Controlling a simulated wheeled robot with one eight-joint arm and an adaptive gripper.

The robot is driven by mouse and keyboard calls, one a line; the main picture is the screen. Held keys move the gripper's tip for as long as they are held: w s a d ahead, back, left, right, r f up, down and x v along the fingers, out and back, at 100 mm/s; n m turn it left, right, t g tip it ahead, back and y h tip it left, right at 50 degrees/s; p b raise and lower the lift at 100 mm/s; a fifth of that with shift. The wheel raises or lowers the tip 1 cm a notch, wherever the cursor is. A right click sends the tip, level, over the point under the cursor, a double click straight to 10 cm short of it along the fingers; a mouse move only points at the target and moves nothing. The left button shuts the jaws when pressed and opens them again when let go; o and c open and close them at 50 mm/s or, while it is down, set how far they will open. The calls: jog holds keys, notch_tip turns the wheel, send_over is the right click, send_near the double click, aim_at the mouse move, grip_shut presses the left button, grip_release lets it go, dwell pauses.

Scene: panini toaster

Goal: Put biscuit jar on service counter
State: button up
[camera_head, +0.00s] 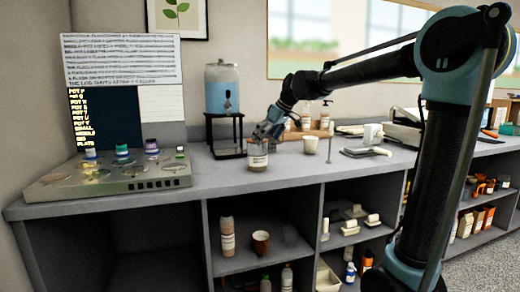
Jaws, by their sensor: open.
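A small labelled jar (257,157), which looks like the biscuit jar, stands on the grey counter (225,179) near its front edge. My gripper (266,138) is at the top of the jar, with its fingers pointing down. The gripper is open. I cannot tell whether its fingers touch the jar. The fingers hide part of the jar's top.
A blue-filled drink dispenser (222,92) on a black stand is close on the left. A pale cup (311,145) and a wooden tray with bottles are to the right. A panel with several small jars (110,175) sits at the far left. Open shelves lie below the counter.

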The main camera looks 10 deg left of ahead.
jog(key=v, duration=0.5)
jog(key=s+d+f+m+h, duration=0.25)
jog(key=s+d+f, duration=0.3)
jog(key=d, duration=0.65)
jog(key=s+d+f+m+h, duration=0.1)
jog(key=s+d+f+m, duration=0.5)
jog(key=d, duration=0.6)
jog(key=s+d+f+m+h, duration=0.1)
jog(key=s+d+f+m, duration=0.1)
jog(key=s+d+f, duration=0.5)
jog(key=s+d+f+m+h, duration=0.1)
jog(key=s+d+f+m, duration=0.1)
jog(key=s+d+f, duration=0.5)
jog(key=s+f, duration=0.3)
jog(key=f, duration=0.4)
jog(key=shift+s+d, duration=0.2)
jog(key=shift+d, duration=0.1)
jog(key=shift+w+f+m+h, duration=0.15)
jog(key=shift+m+h, duration=0.1)
